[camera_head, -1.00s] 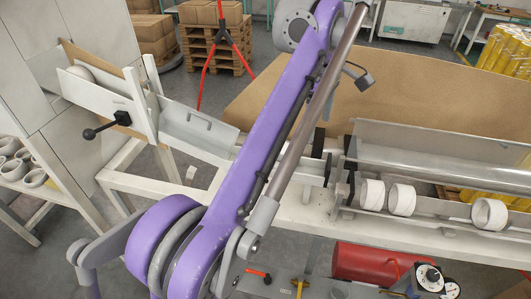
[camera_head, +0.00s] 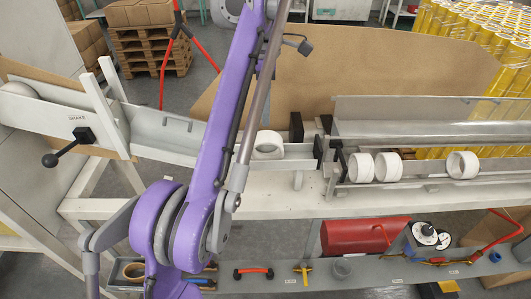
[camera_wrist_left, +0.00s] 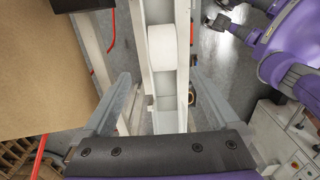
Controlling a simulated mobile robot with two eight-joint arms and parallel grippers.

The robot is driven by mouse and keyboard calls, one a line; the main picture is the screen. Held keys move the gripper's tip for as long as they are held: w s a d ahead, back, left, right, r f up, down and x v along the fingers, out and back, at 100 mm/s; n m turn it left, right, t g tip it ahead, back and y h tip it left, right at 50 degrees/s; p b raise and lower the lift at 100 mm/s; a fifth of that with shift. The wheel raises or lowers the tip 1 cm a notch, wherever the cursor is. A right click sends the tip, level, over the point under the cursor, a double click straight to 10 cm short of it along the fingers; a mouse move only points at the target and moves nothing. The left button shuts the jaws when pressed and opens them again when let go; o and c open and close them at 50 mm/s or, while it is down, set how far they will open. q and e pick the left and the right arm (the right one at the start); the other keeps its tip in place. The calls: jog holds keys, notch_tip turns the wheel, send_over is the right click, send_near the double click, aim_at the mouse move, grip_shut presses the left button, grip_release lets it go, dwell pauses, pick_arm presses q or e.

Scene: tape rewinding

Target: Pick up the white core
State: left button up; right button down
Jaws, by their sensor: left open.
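In the head view one white core (camera_head: 268,143), a short thick ring, sits in the pale channel just right of my purple left arm. In the left wrist view a white core (camera_wrist_left: 162,45) lies in the narrow channel, beyond the fingertips. My left gripper (camera_wrist_left: 160,88) is open and empty, its grey fingers on either side of the channel and apart from the core. I cannot see this gripper in the head view, where only its arm shows. More white cores (camera_head: 388,166) rest on the rail at the right. My right gripper is not in view.
A sloped chute (camera_head: 160,122) with a black-knobbed lever (camera_head: 66,147) is at the left. Black upright plates (camera_head: 297,127) stand by the channel. A brown board (camera_head: 350,70) rises behind. A red cylinder (camera_head: 365,237) and tools lie on the lower shelf.

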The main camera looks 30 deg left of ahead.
aim_at(266, 136)
pick_arm(q)
jog(key=shift+s+f+b, duration=0.2)
jog(key=shift+f+b, duration=0.1)
jog(key=shift+f, duration=0.6)
jog(key=f, duration=0.1)
jog(key=f+b, duration=0.1)
jog(key=f, duration=0.2)
jog(key=shift+d+f+b, duration=0.15)
jog(key=shift+d+b, duration=0.15)
jog(key=shift+b, duration=0.1)
jog(key=shift+s+f, duration=0.15)
jog(key=shift+f, duration=0.3)
jog(key=shift+f, duration=0.25)
jog(key=shift+c, duration=0.3)
jog(key=c, duration=1)
